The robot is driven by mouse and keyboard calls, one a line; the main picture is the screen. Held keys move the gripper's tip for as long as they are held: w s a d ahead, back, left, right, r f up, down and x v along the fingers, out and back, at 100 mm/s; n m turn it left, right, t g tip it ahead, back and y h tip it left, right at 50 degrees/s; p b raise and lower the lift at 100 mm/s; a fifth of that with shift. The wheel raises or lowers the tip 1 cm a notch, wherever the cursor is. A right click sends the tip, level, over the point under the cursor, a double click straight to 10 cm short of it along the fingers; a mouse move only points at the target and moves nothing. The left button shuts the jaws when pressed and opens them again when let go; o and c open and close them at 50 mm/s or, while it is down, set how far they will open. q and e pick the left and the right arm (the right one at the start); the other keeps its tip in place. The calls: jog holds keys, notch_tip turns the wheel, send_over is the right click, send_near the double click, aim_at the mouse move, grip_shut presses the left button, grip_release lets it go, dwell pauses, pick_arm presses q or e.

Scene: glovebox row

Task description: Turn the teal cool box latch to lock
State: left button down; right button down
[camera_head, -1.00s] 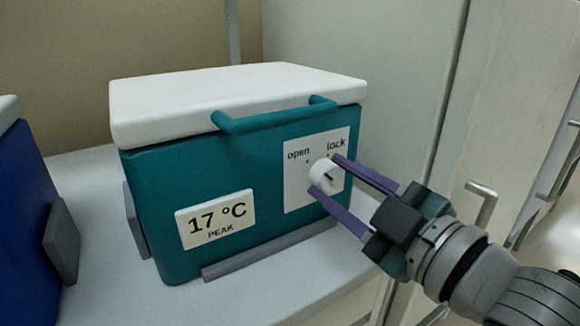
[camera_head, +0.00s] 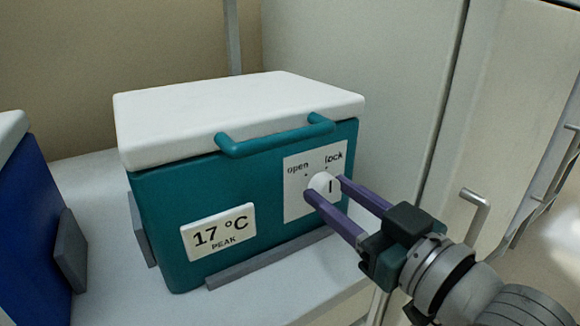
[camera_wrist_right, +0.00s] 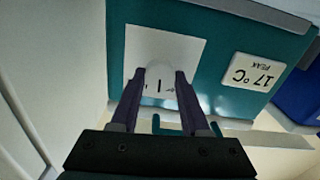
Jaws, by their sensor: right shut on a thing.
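The teal cool box (camera_head: 250,175) with a white lid (camera_head: 240,115) stands on a pale shelf. Its front has a white latch panel (camera_head: 295,205) printed "open" at left and "lock" at right, each with a dot below. My right gripper (camera_head: 325,187) is shut on the knob, one finger on each side. The right wrist view shows the knob (camera_wrist_right: 160,68) between the fingers (camera_wrist_right: 160,80). My left gripper is not in view.
A "17 °C PEAK" label (camera_head: 219,231) is left of the panel. A teal handle (camera_head: 275,145) juts out above it. Grey rails (camera_head: 265,262) edge the box. A blue box (camera_head: 30,225) stands at left. A pale wall (camera_head: 395,90) is close at right.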

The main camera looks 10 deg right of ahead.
jog(key=m, duration=0.9)
jog(key=shift+f, duration=0.1)
jog(key=shift+m, duration=0.4)
jog(key=shift+c, duration=1.9)
grip_release()
jog(key=p+v, duration=0.1)
jog(key=v, duration=0.9)
